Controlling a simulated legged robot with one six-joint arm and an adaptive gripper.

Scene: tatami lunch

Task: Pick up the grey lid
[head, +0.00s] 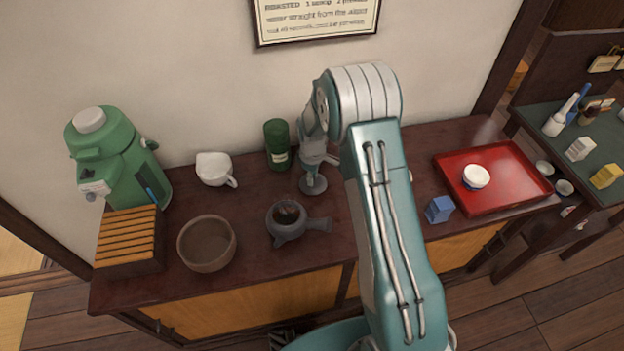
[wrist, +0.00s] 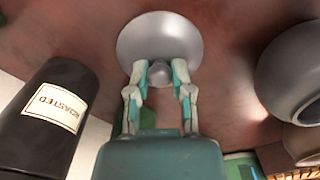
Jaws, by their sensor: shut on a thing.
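The grey lid (wrist: 160,28) is a round, shallow disc with a small knob (wrist: 160,75) in the wrist view. My gripper (wrist: 160,75) has its two fingers closed on that knob. In the head view the lid (head: 313,185) shows below my gripper (head: 316,162), by the counter's back half. It is near the green canister and behind the grey teapot (head: 288,222). The teapot has a side handle, is uncovered and holds dark contents. I cannot tell whether the lid touches the counter.
A white pitcher (head: 214,168), brown bowl (head: 207,243), slatted box (head: 129,240) and green dispenser (head: 110,155) stand left. A blue box (head: 439,209) and red tray (head: 520,185) lie right.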

